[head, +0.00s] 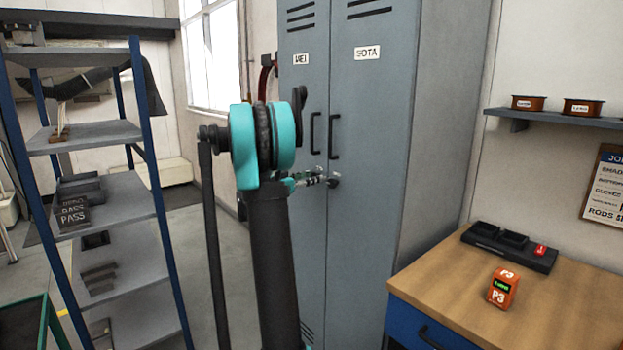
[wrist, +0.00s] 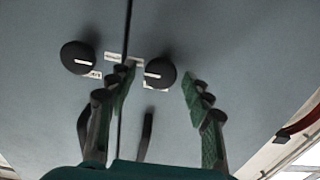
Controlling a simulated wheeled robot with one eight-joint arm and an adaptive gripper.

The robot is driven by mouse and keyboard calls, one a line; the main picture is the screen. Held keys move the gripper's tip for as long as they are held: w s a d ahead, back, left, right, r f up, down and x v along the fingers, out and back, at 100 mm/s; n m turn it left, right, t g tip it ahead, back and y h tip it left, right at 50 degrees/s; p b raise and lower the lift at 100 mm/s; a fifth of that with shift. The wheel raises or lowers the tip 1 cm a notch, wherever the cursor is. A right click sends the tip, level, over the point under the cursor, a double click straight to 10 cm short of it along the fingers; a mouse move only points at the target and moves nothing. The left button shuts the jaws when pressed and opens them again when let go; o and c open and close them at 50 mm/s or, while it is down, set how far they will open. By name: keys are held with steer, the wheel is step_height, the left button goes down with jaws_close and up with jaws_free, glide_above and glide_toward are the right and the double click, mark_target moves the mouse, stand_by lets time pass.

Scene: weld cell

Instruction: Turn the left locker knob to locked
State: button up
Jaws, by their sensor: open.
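The grey locker has a left door (head: 302,90) labelled WEI and a right door (head: 372,130) labelled SOTA. The wrist view is upside down relative to the head view, so the left door's knob (wrist: 161,73) is its right-hand black disc; its white line lies roughly level. The right door's knob (wrist: 78,57) is on the left there and also shows in the head view (head: 334,182). My gripper (head: 309,180) is open and empty at the left door. Its fingertips flank the left knob in the wrist view; contact cannot be told. In the head view my gripper hides that knob.
Door handles (head: 334,136) stand out above the knobs. A wooden-topped bench (head: 550,310) with an orange P3 device (head: 502,287) is at right. A blue-posted shelf rack (head: 110,195) is at left. A red object (head: 266,75) is beside the locker's left side.

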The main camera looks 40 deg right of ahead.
steer(key=shift+d, duration=0.3)
steer(key=c, duration=1.1)
